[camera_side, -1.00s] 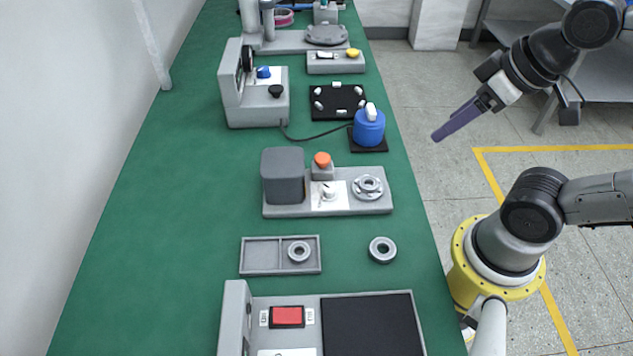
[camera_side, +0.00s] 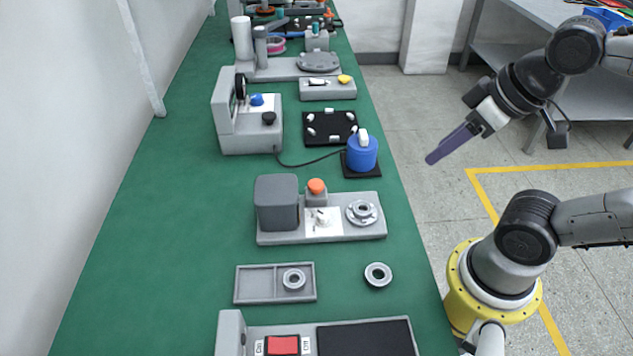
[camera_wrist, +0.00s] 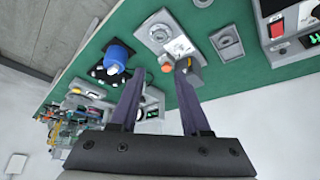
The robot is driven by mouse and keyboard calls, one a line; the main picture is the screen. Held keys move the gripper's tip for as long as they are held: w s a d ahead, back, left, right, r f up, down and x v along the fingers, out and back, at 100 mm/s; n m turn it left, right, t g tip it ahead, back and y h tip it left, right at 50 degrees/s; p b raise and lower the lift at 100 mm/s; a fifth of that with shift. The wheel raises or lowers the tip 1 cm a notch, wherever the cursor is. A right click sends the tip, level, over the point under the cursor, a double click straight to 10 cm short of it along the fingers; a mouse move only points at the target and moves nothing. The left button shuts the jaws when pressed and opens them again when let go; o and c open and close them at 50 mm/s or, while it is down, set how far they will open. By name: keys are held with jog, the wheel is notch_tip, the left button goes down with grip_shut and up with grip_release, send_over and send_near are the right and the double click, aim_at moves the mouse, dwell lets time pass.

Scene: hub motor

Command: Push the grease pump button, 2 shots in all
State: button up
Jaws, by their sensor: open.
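The button also shows in the wrist view (camera_wrist: 166,68), between the fingers in the picture. My gripper (camera_side: 430,160) has long purple fingers. It hangs in the air right of the bench edge, apart from the button and empty. In the wrist view the fingers (camera_wrist: 160,72) are spread.
A blue pot (camera_side: 362,153) on a black pad, with a cable, stands behind the station. In front are a grey tray (camera_side: 251,284) with a ring, a loose ring (camera_side: 378,275) and a unit with a red switch (camera_side: 283,345). The bench's left side is clear.

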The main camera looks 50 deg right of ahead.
grip_shut()
dwell(1.4)
